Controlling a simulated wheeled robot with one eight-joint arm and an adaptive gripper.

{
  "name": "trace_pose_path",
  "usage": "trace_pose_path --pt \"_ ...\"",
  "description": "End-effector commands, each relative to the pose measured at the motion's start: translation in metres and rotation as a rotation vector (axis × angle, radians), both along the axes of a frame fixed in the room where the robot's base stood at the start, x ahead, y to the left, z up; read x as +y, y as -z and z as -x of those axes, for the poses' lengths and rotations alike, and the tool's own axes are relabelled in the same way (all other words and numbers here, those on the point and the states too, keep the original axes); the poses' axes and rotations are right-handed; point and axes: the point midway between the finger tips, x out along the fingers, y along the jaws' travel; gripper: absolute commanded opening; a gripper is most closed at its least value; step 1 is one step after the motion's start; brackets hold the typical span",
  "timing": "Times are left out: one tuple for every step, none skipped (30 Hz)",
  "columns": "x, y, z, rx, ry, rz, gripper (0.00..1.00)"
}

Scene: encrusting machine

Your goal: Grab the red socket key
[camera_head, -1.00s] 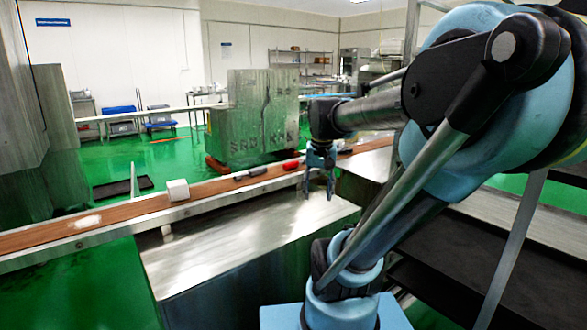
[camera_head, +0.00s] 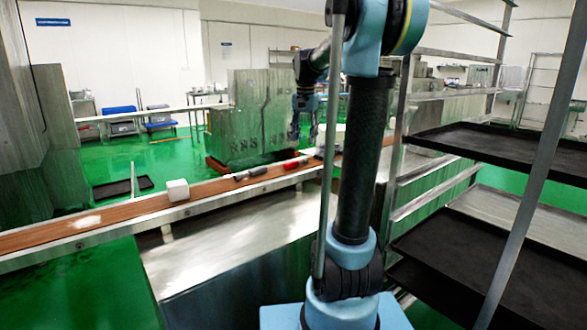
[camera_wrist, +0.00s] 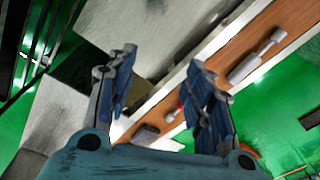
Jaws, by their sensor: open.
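The red socket key (camera_head: 292,162) lies on the brown conveyor belt (camera_head: 120,210) in the head view, between a grey tool (camera_head: 250,173) to its left and a dark item (camera_head: 322,153) to its right. My gripper (camera_head: 304,135) is raised above the belt area, open and empty, with its fingers pointing down. It appears above the key in the picture and apart from it. In the wrist view my gripper (camera_wrist: 163,75) shows its two blue fingers spread wide. A small red patch shows beside the right finger, which largely hides it.
A white block (camera_head: 177,190) stands on the belt further left. The belt has a metal side rail, and a bare metal table (camera_head: 235,235) lies on the near side. A rack with black trays (camera_head: 480,140) stands at the right. A large metal cabinet (camera_head: 250,110) stands beyond the belt.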

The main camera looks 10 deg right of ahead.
Motion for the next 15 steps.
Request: trace_pose_path --pt "0.001 -0.003 -0.014 0.004 0.016 -0.001 0.47" --pt "0.001 -0.005 -0.021 0.006 0.028 -0.002 0.47" --pt "0.001 -0.007 -0.031 0.009 0.042 -0.003 0.47" --pt "0.001 -0.008 -0.038 0.012 0.054 -0.004 0.47" --pt "0.002 -0.009 -0.046 0.013 0.065 -0.005 0.47" --pt "0.002 -0.010 -0.055 0.016 0.080 -0.005 0.47" --pt "0.003 -0.011 -0.062 0.018 0.091 -0.006 0.47" --pt "0.003 -0.012 -0.069 0.021 0.102 -0.007 0.47" --pt "0.003 -0.012 -0.079 0.024 0.117 -0.007 0.47" --pt "0.003 -0.013 -0.086 0.026 0.128 -0.008 0.47" --pt "0.004 -0.013 -0.093 0.029 0.139 -0.008 0.47" --pt "0.004 -0.013 -0.103 0.032 0.155 -0.010 0.47" --pt "0.005 -0.014 -0.110 0.034 0.165 -0.009 0.47" --pt "0.005 -0.014 -0.117 0.036 0.177 -0.010 0.47" --pt "0.005 -0.014 -0.126 0.039 0.191 -0.011 0.47"
